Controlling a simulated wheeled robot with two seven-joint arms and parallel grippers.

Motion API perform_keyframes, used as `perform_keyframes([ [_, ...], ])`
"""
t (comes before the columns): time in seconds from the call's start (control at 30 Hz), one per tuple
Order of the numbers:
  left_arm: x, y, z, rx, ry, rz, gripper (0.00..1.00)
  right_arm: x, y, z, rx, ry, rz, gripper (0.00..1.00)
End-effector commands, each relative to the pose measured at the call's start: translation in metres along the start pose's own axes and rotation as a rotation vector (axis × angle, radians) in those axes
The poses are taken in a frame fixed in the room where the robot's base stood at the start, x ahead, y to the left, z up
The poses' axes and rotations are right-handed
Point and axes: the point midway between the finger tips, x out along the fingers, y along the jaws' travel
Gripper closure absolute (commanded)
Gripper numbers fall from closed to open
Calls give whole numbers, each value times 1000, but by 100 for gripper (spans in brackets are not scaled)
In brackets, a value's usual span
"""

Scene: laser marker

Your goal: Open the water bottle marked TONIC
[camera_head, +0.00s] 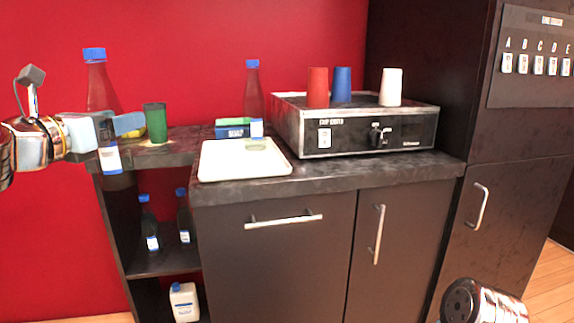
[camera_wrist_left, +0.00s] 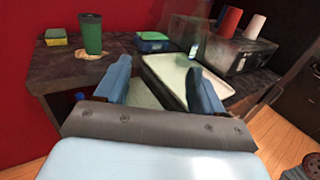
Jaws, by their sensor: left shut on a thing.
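In the head view a clear bottle with a blue cap (camera_head: 97,85) stands nearly upright at the far left, leaning slightly. My left gripper (camera_head: 106,130) is shut around its body, with a white label showing below the fingers; the label text is too small to read. In the left wrist view, the fingers (camera_wrist_left: 160,92) flank a faint see-through shape. A second clear blue-capped bottle (camera_head: 253,90) stands on the counter behind the white tray, its label also unreadable. Two dark bottles (camera_head: 149,222) (camera_head: 184,215) stand on the shelf below.
A green cup (camera_head: 156,123) stands on the left counter, close to my left gripper. A white tray (camera_head: 215,175) lies on the main counter beside a boxy machine (camera_head: 352,128) with red, blue and white cups on top. A white jug (camera_head: 184,302) stands low at left.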

Motion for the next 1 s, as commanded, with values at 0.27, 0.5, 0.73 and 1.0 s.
perform_keyframes([
  [0.27,-1,-16,-58,-2,-2,134,94,0,0,0,0,0,0,57],
  [0.5,-1,-26,-100,1,1,235,94,0,0,0,0,0,0,57],
  [0.73,-2,-43,-187,8,12,439,94,0,0,0,0,0,0,57],
  [1.0,-3,-67,-306,15,16,727,94,0,0,0,0,0,0,57],
])
